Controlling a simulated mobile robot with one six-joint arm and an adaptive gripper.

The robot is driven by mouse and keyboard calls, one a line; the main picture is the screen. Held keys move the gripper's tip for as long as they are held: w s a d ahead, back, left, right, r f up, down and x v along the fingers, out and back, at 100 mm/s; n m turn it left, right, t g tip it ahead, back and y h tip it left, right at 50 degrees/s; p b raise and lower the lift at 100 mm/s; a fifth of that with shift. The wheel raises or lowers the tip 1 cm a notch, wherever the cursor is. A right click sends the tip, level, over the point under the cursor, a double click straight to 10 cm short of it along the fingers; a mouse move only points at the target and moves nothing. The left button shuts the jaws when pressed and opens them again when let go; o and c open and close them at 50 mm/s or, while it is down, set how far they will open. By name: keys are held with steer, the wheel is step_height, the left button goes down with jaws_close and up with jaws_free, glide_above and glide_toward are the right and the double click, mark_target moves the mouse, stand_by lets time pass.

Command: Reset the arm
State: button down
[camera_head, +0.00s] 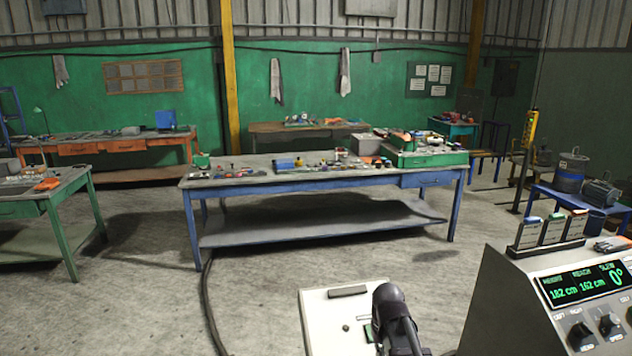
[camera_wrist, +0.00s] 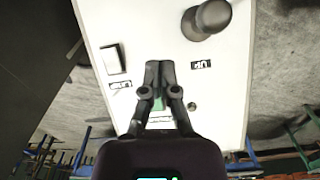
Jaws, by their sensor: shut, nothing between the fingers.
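My gripper (camera_wrist: 159,68) is shut and empty in the wrist view, its dark fingers pressed together. It is over a white panel (camera_wrist: 130,22), and I cannot tell whether the tips touch it. A green part (camera_wrist: 157,103) shows partly behind the fingers. In the head view my dark arm end (camera_head: 392,305) stands over the right side of the white panel (camera_head: 318,320) at the bottom centre.
A control console (camera_head: 490,310) at lower right has a green-lit display (camera_head: 586,286) reading 182 cm, 162 cm and 0°. A blue workbench (camera_head: 310,180) with tools stands ahead. A green bench (camera_head: 50,205) is at left. A dark cable (camera_head: 207,300) lies on open concrete floor.

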steer(key=s, duration=0.9)
steer(key=shift+a+m, duration=0.15)
steer(key=shift+m, duration=0.25)
steer(key=shift+w, duration=0.1)
stand_by(0.3)
